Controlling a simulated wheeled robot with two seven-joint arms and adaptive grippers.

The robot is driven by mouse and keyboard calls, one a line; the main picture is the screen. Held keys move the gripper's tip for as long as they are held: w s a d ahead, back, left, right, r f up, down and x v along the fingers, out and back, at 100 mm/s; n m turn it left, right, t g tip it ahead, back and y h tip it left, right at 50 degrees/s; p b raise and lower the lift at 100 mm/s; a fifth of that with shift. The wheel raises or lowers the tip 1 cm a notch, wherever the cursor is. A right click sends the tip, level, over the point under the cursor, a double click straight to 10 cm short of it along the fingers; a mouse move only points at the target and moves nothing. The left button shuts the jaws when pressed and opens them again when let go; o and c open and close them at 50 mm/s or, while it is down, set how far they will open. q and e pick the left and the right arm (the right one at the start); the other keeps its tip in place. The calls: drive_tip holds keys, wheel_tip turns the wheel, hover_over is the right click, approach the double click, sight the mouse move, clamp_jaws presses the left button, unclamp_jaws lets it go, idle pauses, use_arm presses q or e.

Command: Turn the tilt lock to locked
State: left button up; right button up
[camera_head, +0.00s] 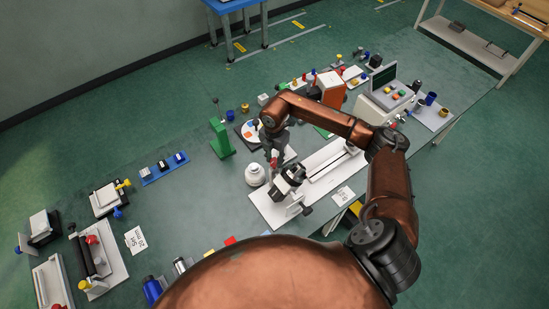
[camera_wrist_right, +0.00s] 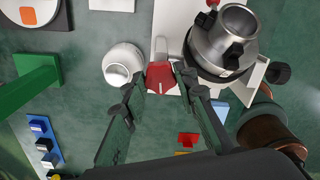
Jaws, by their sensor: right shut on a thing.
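A red knob (camera_wrist_right: 160,80) with a small white mark shows in the right wrist view, between my fingertips. It seems to be the tilt lock. It sits beside a silver cylinder device (camera_wrist_right: 228,42) on a white base. My right gripper (camera_wrist_right: 162,74) is shut on the red knob, with a finger at each side. In the head view my right gripper (camera_head: 274,158) reaches down beside the black and silver device (camera_head: 290,179), and the knob is mostly hidden. I cannot read any lock labels. My left gripper is not in view.
A white round pot (camera_head: 255,175) stands close left of the gripper. A green stand (camera_head: 221,140) is further left. A white rail plate (camera_head: 330,165) lies to the right. The back of the table holds several devices, including an orange box (camera_head: 331,88).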

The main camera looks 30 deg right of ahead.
sight(274, 161)
drive_tip(key=m+p, duration=0.1)
drive_tip(key=m, duration=0.3)
drive_tip(key=shift+r, duration=0.1)
drive_tip(key=shift+d+m+p, duration=0.1)
drive_tip(key=shift+m+p, duration=0.5)
drive_tip(key=shift+m, duration=1.2)
drive_tip(key=o, duration=1.1)
drive_tip(key=shift+o, duration=0.2)
wheel_tip(274, 161, up, 12)
